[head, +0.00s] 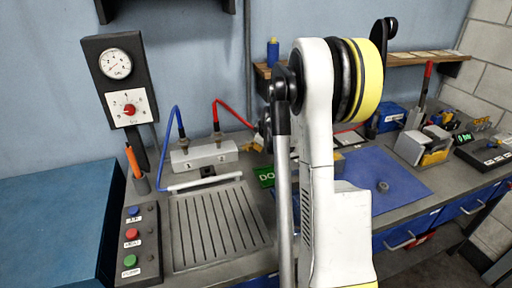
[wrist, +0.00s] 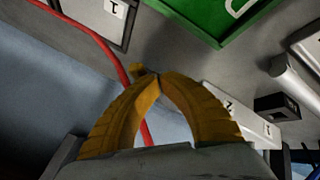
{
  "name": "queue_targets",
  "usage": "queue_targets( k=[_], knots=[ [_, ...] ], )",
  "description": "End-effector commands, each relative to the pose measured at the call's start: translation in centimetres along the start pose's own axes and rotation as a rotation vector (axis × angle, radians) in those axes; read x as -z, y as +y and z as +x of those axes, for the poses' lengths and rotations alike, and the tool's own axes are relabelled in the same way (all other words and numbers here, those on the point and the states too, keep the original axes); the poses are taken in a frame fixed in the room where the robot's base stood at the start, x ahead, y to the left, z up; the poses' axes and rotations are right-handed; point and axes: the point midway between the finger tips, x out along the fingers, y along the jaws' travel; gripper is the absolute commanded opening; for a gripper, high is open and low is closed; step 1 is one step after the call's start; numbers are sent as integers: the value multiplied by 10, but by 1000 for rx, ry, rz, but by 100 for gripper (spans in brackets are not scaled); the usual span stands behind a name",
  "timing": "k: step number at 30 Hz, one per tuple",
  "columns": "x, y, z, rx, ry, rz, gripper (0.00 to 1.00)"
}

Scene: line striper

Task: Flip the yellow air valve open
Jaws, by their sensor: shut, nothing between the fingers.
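My gripper (wrist: 158,76) shows in the wrist view with its two yellow-orange fingers shut, tips together and nothing between them. A small yellow piece (wrist: 138,69), probably the valve's handle, shows just left of the fingertips, partly behind them. I cannot tell whether they touch, or how the handle is turned. The red hose (wrist: 104,45) runs down behind the fingers close to it.
A white block (head: 204,156) with blue and red hoses stands left of my arm; it also shows in the wrist view (wrist: 228,104). A green tray or sign (wrist: 215,18) lies near the gripper. A gauge panel (head: 119,82) and a button box (head: 132,240) are further left.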

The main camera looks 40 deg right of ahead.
Motion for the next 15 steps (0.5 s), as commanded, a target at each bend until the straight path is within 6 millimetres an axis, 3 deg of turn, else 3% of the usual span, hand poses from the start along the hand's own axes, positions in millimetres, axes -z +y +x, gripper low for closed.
queue_targets(
  k=[15],
  knots=[
    [-9,34,13,205,203,-381,0]
  ],
)
